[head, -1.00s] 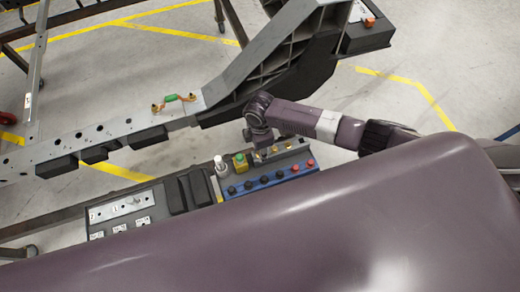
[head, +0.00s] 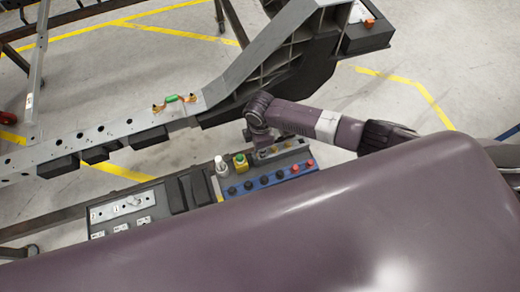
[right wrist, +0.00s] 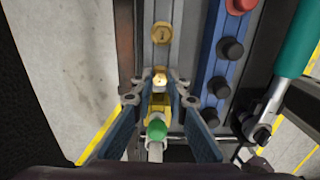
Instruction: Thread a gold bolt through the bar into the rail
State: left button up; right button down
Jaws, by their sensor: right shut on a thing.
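A bar with a green middle and copper-coloured ends (head: 174,100) lies on the grey rail (head: 100,133) in the head view. My right gripper (head: 262,150) is low over the parts tray, at its row of gold bolts. In the right wrist view, my right gripper (right wrist: 160,84) is shut on a gold bolt (right wrist: 160,77), with a finger on each side. Most of that bolt's lower part is hidden. Another gold bolt (right wrist: 161,33) stands farther along the same strip. My left gripper is not in view.
A yellow box with a green button (head: 240,163) and a white cylinder (head: 221,165) stand beside the bolts. A blue strip (head: 270,181) with black and red knobs runs in front. A teal-handled tool (right wrist: 296,45) is at right in the wrist view.

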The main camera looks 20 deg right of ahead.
notch_tip(320, 180, up, 6)
jog(key=p, duration=0.5)
jog(key=shift+f, duration=0.25)
